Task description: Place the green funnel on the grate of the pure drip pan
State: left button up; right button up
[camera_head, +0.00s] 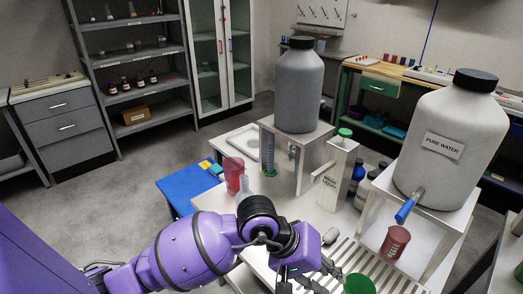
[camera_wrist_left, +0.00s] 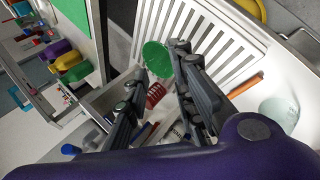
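The green funnel (camera_head: 358,284) is at the bottom edge of the head view, partly cut off, over the white slotted grate (camera_head: 345,258) in front of the pure water tank. In the left wrist view its round rim (camera_wrist_left: 157,58) faces the camera in front of the slotted grate (camera_wrist_left: 225,45). I cannot tell how its lower part sits on the slats. My left gripper (camera_wrist_left: 157,62) has its two fingers spread apart, one on each side of the funnel's rim. No clear grip on the funnel shows. My right gripper is in neither view.
The pure water tank (camera_head: 447,140) with a blue-handled tap stands on a stand, with a red cup (camera_head: 395,242) below. A grey tank (camera_head: 299,90), wash liquid bottle (camera_head: 338,175), another red cup (camera_head: 234,175) and blue bottle (camera_head: 357,175) crowd the bench behind my arm.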

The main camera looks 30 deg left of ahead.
pick_arm(q)
jog(key=s+d+r+n+h, duration=0.3)
jog(key=s+d+n+h, duration=0.45)
jog(key=n, duration=0.55)
jog(key=w+a+f+n+t+y, duration=0.25)
jog(key=a+n+t, duration=0.3)
jog(key=n, duration=0.85)
jog(key=w+a+f+n+t+y, duration=0.1)
jog(key=a+n+t+y, duration=0.35)
jog(key=n, duration=0.95)
jog(key=s+a+f+n+t+y, duration=0.1)
jog(key=s+a+f+n+y, duration=0.5)
jog(key=a+f+n, duration=0.55)
jog(key=s+f+n+g+y, duration=0.1)
jog(key=s+f+n+g, duration=0.5)
jog(key=s+f+n, duration=0.7)
jog(key=shift+s+a+f+n+y, duration=0.25)
jog(key=shift+s+a+n+y, duration=0.1)
jog(key=shift+s+n, duration=0.85)
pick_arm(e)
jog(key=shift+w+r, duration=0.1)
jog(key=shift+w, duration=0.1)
